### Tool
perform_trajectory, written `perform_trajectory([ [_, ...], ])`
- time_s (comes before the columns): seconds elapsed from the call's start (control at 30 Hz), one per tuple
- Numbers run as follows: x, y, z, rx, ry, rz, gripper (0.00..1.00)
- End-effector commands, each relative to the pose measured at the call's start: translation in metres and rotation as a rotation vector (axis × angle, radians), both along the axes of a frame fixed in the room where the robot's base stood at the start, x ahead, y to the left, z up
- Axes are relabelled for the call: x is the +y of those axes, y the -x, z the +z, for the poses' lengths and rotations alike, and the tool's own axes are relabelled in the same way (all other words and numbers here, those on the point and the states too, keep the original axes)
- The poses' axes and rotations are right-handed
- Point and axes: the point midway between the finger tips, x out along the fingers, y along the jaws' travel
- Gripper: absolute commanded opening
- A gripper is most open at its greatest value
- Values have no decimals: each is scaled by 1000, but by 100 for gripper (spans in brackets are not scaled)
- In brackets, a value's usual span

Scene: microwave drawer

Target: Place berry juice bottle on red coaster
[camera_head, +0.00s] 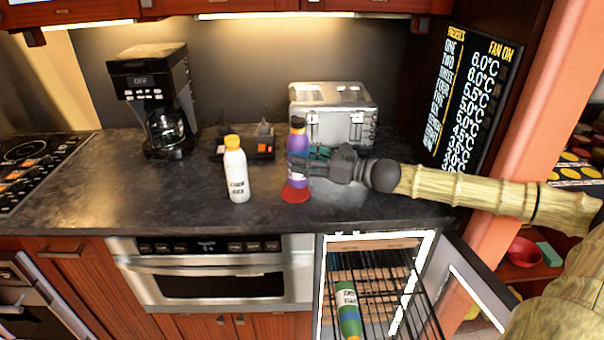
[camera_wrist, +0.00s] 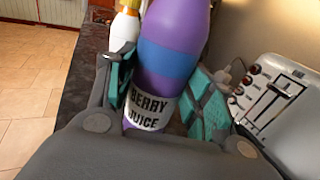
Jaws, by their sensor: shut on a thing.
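The berry juice bottle (camera_head: 298,150) is purple with a blue band, a dark cap and a white label. My gripper (camera_head: 312,156) is shut on it from the right and holds it upright. In the wrist view the bottle (camera_wrist: 172,60) stands between the teal finger pads of my gripper (camera_wrist: 165,100), its label reading "BERRY JUICE". The red coaster (camera_head: 295,194) lies on the counter directly below the bottle in the head view. The bottle's base overlaps the coaster there; I cannot tell whether they touch. The coaster is hidden in the wrist view.
A white bottle with an orange cap (camera_head: 236,172) stands left of the berry juice. A toaster (camera_head: 333,115) is behind, a coffee maker (camera_head: 155,100) at back left. An open fridge drawer (camera_head: 375,285) holding a green bottle (camera_head: 348,308) is below the dark counter (camera_head: 110,190).

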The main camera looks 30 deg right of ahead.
Motion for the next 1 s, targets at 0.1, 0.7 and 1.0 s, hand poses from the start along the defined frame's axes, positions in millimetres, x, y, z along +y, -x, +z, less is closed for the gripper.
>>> perform_trajectory([
  [0.1, 1, -3, 0, -1, 0, 1, 13],
  [0.7, 4, -8, -34, -1, 1, 0, 13],
  [1.0, 5, -8, -35, 1, 3, 0, 70],
])
